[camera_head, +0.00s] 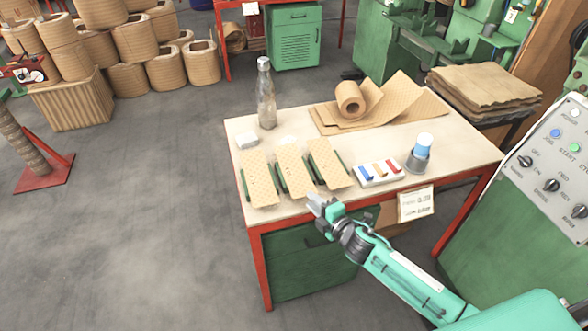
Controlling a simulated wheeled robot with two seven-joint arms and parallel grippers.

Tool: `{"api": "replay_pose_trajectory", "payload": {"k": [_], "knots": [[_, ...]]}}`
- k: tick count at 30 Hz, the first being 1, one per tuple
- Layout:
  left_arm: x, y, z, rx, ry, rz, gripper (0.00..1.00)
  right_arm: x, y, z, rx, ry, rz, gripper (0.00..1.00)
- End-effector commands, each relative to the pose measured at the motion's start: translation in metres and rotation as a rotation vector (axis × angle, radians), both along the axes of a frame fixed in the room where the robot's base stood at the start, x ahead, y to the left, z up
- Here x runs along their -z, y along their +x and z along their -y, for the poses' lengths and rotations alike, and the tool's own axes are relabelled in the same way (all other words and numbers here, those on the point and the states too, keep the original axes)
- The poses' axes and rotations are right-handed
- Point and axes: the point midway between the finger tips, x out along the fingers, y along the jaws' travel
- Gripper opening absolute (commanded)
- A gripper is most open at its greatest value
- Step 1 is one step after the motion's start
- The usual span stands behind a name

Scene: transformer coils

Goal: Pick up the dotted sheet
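Three tan sheets lie side by side at the front left of the workbench: a left sheet (259,178), a middle sheet (294,170) and a right sheet (329,163). Small dark dots show on them, but I cannot tell which one is the dotted sheet. Dark green strips show along their edges. Larger patterned tan sheets (408,100) lie at the back right under a roll (351,99). My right gripper (316,203) is at the front edge of the workbench, just below the right sheet and apparently empty. Its finger gap is too small to judge. My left gripper is out of view.
A paper label (415,204) hangs at the front. A green control cabinet (530,190) stands right.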

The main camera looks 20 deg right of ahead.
Motion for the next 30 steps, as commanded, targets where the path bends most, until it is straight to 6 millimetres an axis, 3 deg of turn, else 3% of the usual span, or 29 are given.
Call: {"api": "replay_pose_trajectory", "payload": {"k": [5,15,26,30], "knots": [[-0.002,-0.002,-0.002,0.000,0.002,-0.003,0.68,0.000,0.009,-0.003,0.001,0.001,0.000,0.28],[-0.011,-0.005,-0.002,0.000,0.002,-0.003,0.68,0.007,0.048,-0.014,0.000,0.002,0.000,0.28],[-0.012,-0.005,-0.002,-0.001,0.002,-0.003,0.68,0.009,0.055,-0.016,0.000,0.001,0.000,0.28],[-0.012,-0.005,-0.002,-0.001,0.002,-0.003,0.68,0.009,0.054,-0.016,0.000,0.001,0.000,0.00]]}}
